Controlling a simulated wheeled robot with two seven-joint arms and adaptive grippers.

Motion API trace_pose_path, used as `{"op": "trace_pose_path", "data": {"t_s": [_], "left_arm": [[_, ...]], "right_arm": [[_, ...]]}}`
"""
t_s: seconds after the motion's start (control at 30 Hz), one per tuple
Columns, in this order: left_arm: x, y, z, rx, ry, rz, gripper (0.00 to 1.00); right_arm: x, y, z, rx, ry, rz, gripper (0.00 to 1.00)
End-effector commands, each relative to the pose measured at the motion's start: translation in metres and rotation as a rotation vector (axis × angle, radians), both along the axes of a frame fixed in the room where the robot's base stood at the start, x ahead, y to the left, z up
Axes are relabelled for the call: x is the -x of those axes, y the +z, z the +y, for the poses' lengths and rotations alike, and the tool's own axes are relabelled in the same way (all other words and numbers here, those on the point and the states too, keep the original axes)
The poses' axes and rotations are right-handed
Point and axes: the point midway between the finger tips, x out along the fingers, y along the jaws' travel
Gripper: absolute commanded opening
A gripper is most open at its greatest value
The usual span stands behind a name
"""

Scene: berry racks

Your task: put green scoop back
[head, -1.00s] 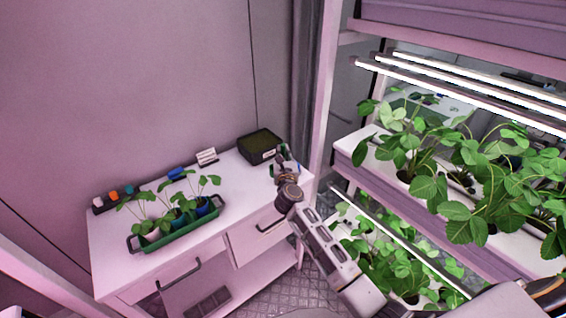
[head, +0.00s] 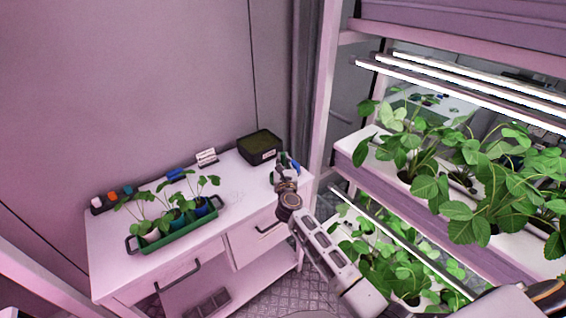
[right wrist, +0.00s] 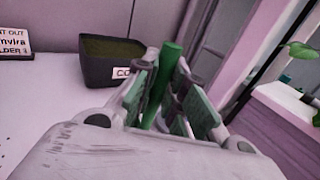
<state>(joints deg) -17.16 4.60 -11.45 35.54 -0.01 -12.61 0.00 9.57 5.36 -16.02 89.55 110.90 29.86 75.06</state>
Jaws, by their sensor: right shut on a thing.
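My right gripper (head: 287,172) is over the right end of the white cabinet top, close to the dark bin. In the right wrist view its fingers (right wrist: 166,92) are shut on the green scoop (right wrist: 168,62), whose green handle stands up between them, slightly tilted. The scoop's lower part is hidden by the gripper. The dark bin (right wrist: 98,72) with a white label and a greenish-brown fill stands just beyond, to the left of the scoop. It also shows in the head view (head: 251,156). My left gripper is not in view.
A green tray (head: 180,243) with several potted seedlings stands on the white cabinet (head: 110,262). A small sign (head: 207,158) and a blue object (head: 177,174) lie near the wall. A plant rack (head: 350,150) rises to the right.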

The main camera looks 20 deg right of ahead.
Motion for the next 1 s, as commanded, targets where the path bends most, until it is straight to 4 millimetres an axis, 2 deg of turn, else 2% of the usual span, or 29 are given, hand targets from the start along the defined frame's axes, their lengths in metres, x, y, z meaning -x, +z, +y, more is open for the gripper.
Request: {"op": "trace_pose_path", "data": {"t_s": [0.1,0.13,0.27,0.8,1.0], "left_arm": [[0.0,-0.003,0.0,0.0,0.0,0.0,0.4],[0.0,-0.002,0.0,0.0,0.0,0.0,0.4],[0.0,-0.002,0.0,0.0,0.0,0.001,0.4],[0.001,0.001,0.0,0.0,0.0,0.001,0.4],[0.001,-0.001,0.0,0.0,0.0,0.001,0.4]], "right_arm": [[0.0,-0.003,0.0,0.0,0.0,0.0,0.0],[0.0,-0.003,0.0,0.0,0.0,0.001,0.16],[0.0,-0.003,0.0,0.0,0.0,0.001,0.33],[0.0,0.001,0.0,0.001,0.0,0.0,0.34],[0.012,-0.001,0.003,-0.002,0.001,0.001,0.34]]}}
